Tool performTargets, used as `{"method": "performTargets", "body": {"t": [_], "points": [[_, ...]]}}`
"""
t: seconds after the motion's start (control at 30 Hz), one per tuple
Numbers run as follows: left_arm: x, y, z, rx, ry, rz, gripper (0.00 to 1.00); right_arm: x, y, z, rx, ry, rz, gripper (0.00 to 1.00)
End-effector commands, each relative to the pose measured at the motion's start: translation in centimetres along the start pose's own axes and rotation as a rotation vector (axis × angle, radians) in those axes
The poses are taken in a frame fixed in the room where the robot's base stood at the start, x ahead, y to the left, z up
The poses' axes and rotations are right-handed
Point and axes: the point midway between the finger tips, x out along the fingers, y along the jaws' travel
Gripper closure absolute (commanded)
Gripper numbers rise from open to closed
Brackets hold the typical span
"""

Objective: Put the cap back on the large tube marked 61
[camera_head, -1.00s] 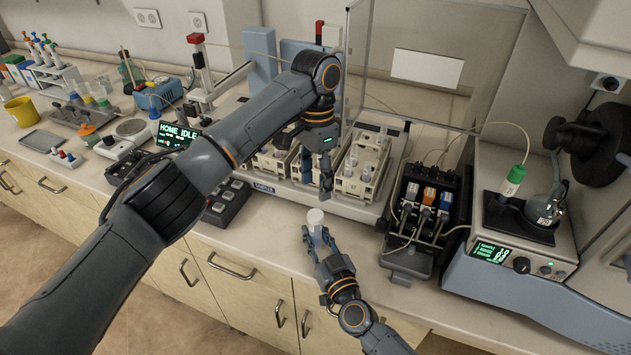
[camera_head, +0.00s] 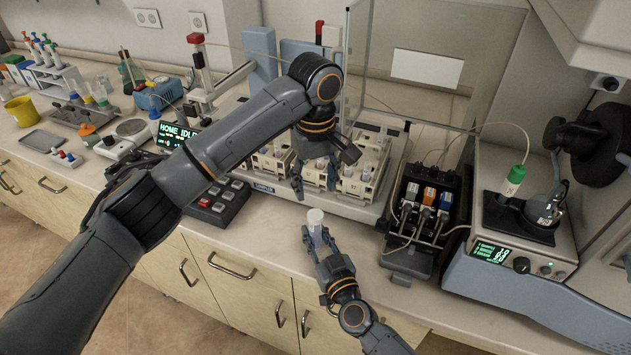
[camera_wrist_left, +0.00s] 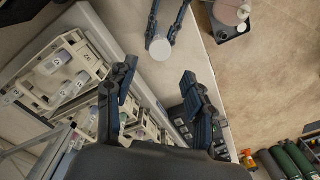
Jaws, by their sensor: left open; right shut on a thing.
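A large clear tube (camera_head: 317,233) stands upright in my right gripper (camera_head: 318,240), over the front edge of the bench. A round whitish top that looks like a cap (camera_head: 315,216) sits on the tube; it shows as a plain pale disc in the left wrist view (camera_wrist_left: 160,49). I cannot read a number on the tube. My right gripper also shows in the left wrist view (camera_wrist_left: 163,30), its fingers around the tube. My left gripper (camera_head: 315,181) is open and empty, above and behind the tube; its spread fingers show in the left wrist view (camera_wrist_left: 158,85).
Behind the tube is a sampler tray (camera_head: 327,207) with white racks (camera_head: 360,187) of vials. A dark pump block (camera_head: 407,258) with coloured cassettes stands right of it. A keypad (camera_head: 219,202) lies to the left. The bench front between keypad and pump is mostly clear.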

Motion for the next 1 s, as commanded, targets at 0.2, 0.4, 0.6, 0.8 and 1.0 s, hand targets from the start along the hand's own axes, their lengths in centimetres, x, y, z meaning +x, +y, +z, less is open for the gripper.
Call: {"method": "performTargets", "body": {"t": [0.2,0.4,0.6,0.8,1.0], "points": [[0.0,0.0,0.0,0.001,0.000,-0.001,0.47,0.0,0.0,0.0,0.000,-0.001,0.000,1.00],[1.3,-0.1,0.0,0.001,-0.001,-0.003,0.47,0.0,0.0,0.0,0.000,-0.001,0.000,1.00],[4.4,-0.1,0.0,0.000,-0.002,-0.003,0.47,0.0,0.0,0.0,0.000,-0.001,0.000,1.00],[7.0,-0.1,0.0,0.002,-0.001,-0.002,0.47,0.0,0.0,0.0,0.000,-0.001,0.000,1.00],[8.0,0.0,0.0,0.003,0.000,0.000,0.47,0.0,0.0,0.0,0.000,-0.001,0.000,1.00]]}}
